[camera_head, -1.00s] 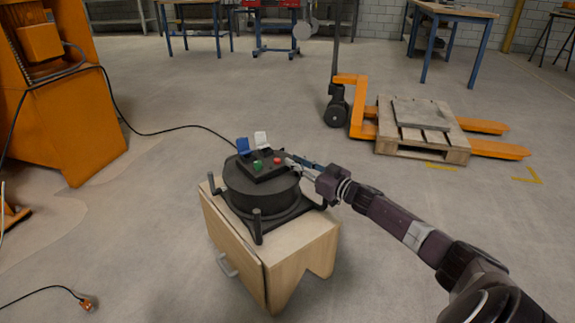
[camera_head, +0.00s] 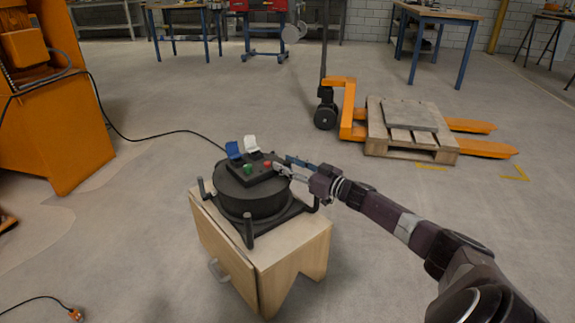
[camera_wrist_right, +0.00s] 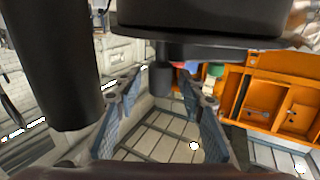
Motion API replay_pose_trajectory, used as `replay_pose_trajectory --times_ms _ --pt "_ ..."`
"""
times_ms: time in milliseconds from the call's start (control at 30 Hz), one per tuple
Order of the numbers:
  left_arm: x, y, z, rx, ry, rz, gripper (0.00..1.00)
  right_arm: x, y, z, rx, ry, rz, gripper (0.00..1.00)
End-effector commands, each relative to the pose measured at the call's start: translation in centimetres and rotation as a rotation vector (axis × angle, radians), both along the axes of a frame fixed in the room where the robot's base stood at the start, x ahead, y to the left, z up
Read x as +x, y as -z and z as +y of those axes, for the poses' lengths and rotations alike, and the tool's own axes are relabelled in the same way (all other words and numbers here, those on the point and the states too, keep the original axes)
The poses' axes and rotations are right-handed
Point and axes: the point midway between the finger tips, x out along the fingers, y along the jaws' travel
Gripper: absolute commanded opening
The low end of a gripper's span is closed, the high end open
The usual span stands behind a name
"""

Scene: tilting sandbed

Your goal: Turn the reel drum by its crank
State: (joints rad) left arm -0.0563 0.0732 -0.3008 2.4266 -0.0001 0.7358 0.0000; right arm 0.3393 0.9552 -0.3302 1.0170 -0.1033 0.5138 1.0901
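The reel drum (camera_head: 252,194) is a black round drum in a black frame with several upright posts, on a small wooden cabinet (camera_head: 290,246). A dark box with blue and white flaps and green and red parts sits on top of it. My right gripper (camera_head: 283,166) is at the drum's upper right side. In the right wrist view its two fingers (camera_wrist_right: 160,92) are apart, and a short dark peg (camera_wrist_right: 161,80), possibly the crank's handle, hangs between or just beyond their tips. Contact cannot be told. The crank is not clear in the head view. My left gripper is out of view.
An orange machine (camera_head: 55,125) stands at the left, with a black cable (camera_head: 150,134) running from it toward the drum. An orange pallet truck (camera_head: 350,110) with a wooden pallet (camera_head: 413,150) is behind at the right. Floor around the cabinet is mostly clear.

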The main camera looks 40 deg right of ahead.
Motion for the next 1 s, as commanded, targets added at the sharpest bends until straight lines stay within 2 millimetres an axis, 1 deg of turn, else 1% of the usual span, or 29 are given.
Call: replay_pose_trajectory --times_ms 200,367,1000 --pt "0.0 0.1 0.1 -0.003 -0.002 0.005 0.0 -0.1 0.0 0.0 0.0 0.0 0.0 0.36" --pt "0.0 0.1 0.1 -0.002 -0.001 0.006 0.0 -1.1 0.2 -0.3 -0.001 0.0 0.003 0.36" --pt "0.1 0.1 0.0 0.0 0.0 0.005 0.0 -8.9 0.2 -1.6 0.0 -0.001 0.004 0.36"
